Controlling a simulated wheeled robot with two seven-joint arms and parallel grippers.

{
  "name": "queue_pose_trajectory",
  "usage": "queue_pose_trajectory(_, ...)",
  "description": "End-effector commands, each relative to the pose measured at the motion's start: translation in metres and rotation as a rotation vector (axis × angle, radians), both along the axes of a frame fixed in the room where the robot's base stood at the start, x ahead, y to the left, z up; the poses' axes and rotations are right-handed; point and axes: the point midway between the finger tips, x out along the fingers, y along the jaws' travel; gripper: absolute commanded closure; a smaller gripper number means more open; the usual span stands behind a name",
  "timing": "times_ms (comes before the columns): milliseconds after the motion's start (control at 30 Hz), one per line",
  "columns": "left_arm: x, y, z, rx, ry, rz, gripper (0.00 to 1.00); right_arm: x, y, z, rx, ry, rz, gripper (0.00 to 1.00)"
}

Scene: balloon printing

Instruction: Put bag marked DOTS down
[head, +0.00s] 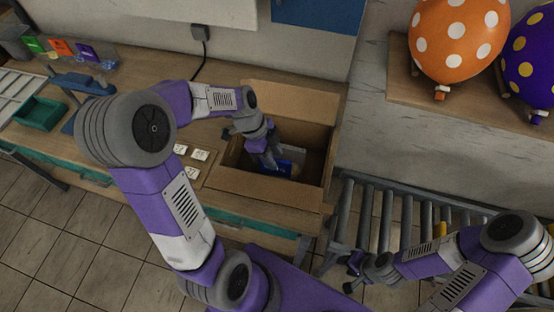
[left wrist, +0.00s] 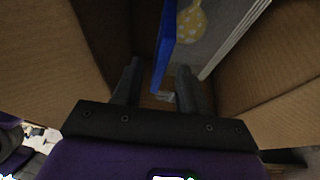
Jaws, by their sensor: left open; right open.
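An open cardboard box (head: 268,187) stands on the workbench. My left gripper (head: 271,162) reaches down into it, and its open fingers (left wrist: 158,78) show in the left wrist view. A flat blue item (head: 285,166) lies low in the box; its blue edge (left wrist: 165,45) is just beyond and between the fingertips. Beside it is a grey panel with a yellow dotted balloon picture (left wrist: 191,22). No DOTS marking is legible, and I cannot tell whether these are one bag. My right gripper (head: 352,274) is open and empty beside the roller conveyor.
White labelled tiles (head: 200,155) lie on the bench left of the box. A green tray (head: 40,113) and coloured packets (head: 62,47) are further left. The roller conveyor (head: 385,215) is right of the box. An orange balloon (head: 458,42) and a purple balloon (head: 530,72) sit on a shelf.

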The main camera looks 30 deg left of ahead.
Motion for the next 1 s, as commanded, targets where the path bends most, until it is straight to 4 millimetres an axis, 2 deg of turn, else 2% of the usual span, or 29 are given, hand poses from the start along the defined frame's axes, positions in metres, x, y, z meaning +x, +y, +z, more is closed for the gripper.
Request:
queue_pose_trajectory(33, 0.000, 0.006, 0.014, 0.002, -0.006, 0.003, 0.58, 0.000, 0.000, 0.003, 0.000, 0.000, 0.000, 0.57)
queue_pose_trajectory(200, -0.003, 0.019, 0.047, 0.001, -0.005, 0.002, 0.58, 0.000, 0.000, 0.007, 0.000, 0.000, 0.000, 0.57)
queue_pose_trajectory(400, -0.006, 0.029, 0.072, 0.001, -0.002, 0.000, 0.58, 0.000, 0.000, 0.010, 0.000, 0.000, 0.000, 0.57)
queue_pose_trajectory(600, -0.008, 0.032, 0.078, 0.000, 0.000, -0.001, 0.58, 0.000, 0.000, 0.011, 0.000, 0.000, 0.000, 0.57)
queue_pose_trajectory(1000, -0.008, 0.031, 0.078, 0.000, 0.000, -0.001, 0.58, 0.000, 0.000, 0.011, 0.000, 0.000, 0.000, 0.57)
